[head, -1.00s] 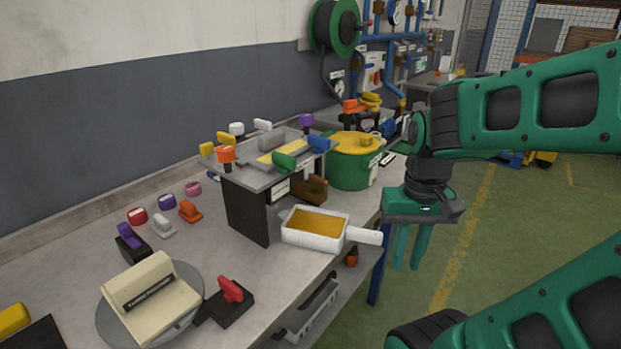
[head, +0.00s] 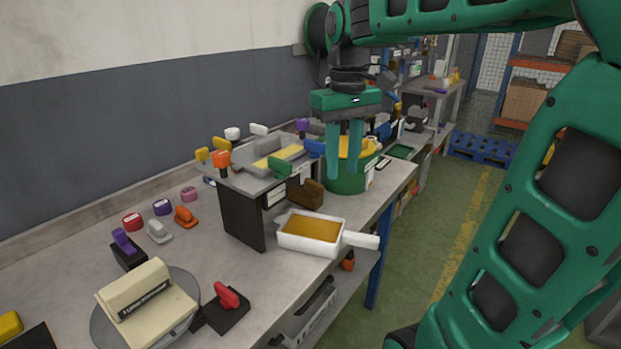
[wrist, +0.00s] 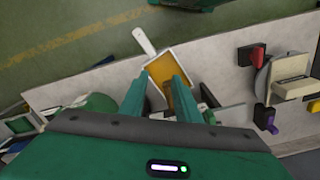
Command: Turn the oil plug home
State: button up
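Which part is the oil plug I cannot tell; several coloured knob-like pieces stand in view, none clearly marked as it. On the raised stand (head: 243,215) are orange (head: 221,160), green (head: 280,167) and blue (head: 315,149) knobs. A white long-handled pan (head: 305,244) of amber liquid sits in front of the stand and also shows in the wrist view (wrist: 182,53). The fingers hide part of the drum.
A cream block (head: 146,302) sits on a round grey plate at the front left, beside a red knob on a black base (head: 227,297). Several small coloured knobs lie along the bench's left side. The wall runs behind; green floor is open at right.

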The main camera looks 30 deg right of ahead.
aim_at(313, 182)
jog(key=w+a+r+n, duration=0.3)
jog(key=w+r, duration=0.2)
jog(key=w, duration=0.1)
notch_tip(313, 182, down, 11)
jog(key=shift+a+r, duration=0.1)
jog(key=shift+r, duration=0.05)
grip_shut()
